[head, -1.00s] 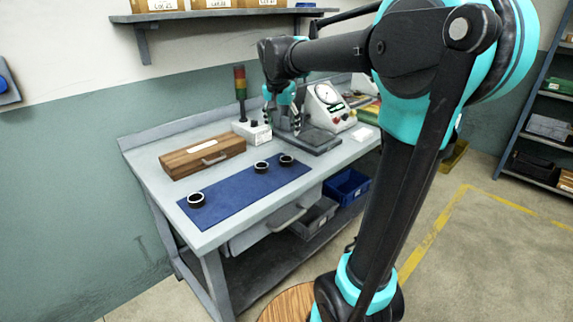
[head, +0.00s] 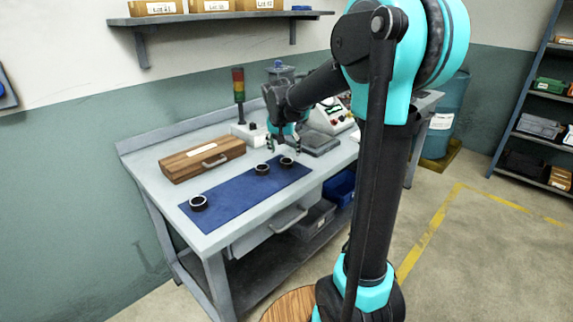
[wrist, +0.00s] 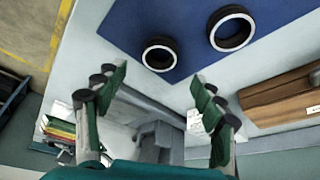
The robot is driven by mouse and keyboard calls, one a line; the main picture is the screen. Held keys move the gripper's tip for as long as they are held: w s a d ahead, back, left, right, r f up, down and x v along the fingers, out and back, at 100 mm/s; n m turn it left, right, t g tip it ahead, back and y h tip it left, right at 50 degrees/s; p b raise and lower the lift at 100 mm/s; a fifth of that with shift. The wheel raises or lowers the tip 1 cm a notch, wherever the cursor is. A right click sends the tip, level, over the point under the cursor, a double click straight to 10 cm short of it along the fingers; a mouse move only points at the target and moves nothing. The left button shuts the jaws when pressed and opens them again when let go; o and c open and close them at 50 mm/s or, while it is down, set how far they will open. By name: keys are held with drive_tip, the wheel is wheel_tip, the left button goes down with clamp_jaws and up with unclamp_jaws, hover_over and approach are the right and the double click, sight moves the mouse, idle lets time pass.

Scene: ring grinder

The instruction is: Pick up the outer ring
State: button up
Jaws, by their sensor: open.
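Three dark rings with pale inner faces lie on the blue mat (head: 232,196) on the workbench. One ring (head: 198,202) is near the mat's left end. A middle ring (head: 262,169) and a right ring (head: 287,163) sit close together near its right end. I cannot tell by looks which one is the outer ring. The wrist view shows two rings: a larger ring (wrist: 214,40) and a smaller ring (wrist: 146,60). My gripper (head: 284,148) is open and empty, above the bench by the right ring. Its fingers (wrist: 157,88) are spread, with both rings beyond the fingertips.
A wooden case (head: 180,163) with a handle lies behind the mat. A signal tower (head: 239,92) and a machine with a gauge (head: 333,118) stand at the back, with a dark base plate (head: 320,143). The mat between the left and middle rings is clear.

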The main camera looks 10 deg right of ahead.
sight(286, 158)
drive_tip(key=shift+s+x, duration=0.2)
drive_tip(key=shift+x, duration=2.5)
drive_tip(key=shift+c, duration=0.3)
drive_tip(key=c, duration=1.3)
drive_tip(key=shift+o, duration=0.2)
